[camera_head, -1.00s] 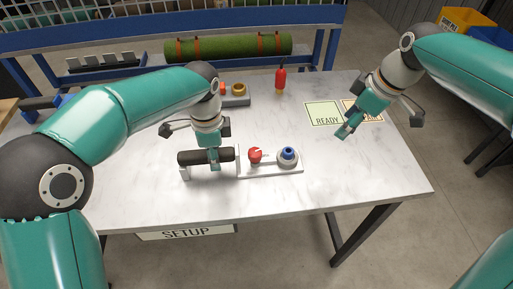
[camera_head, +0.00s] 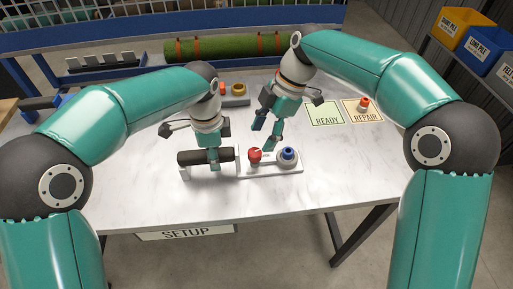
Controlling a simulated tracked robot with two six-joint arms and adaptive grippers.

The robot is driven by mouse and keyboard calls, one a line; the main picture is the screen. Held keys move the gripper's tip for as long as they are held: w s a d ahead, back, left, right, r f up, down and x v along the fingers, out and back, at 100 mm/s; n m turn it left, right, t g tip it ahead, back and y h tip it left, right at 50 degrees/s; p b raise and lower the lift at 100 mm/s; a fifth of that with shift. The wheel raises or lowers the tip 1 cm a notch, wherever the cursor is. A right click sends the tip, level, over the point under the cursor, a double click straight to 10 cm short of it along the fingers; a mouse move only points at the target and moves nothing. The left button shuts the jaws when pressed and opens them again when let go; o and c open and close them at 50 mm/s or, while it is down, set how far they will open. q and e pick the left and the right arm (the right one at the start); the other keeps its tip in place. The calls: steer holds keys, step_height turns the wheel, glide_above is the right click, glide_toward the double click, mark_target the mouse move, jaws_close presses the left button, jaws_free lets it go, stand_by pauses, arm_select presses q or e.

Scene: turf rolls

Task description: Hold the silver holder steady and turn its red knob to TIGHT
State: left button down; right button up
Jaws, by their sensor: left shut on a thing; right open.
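The silver holder (camera_head: 286,169) lies on the white marble table, its flat plate at the right and a dark handle (camera_head: 188,158) at the left. The red knob (camera_head: 254,156) stands on the plate with a small white mark on it. A blue-topped grey knob (camera_head: 288,155) stands to its right. My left gripper (camera_head: 215,164) is shut on the dark handle, partly covering it. My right gripper (camera_head: 264,138) is open and empty, its fingers slanting down just above and right of the red knob. I cannot read any TIGHT mark.
A green READY card (camera_head: 325,114) and an orange REPAIR card (camera_head: 366,117) lie at the right; a small red-topped item (camera_head: 362,104) stands on REPAIR. A grey block with orange and yellow tops (camera_head: 237,92) sits behind. A turf roll (camera_head: 225,47) lies beyond. The table front is clear.

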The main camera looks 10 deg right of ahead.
mark_target(255, 151)
steer(key=shift+x, duration=2.8)
steer(key=c, duration=1.2)
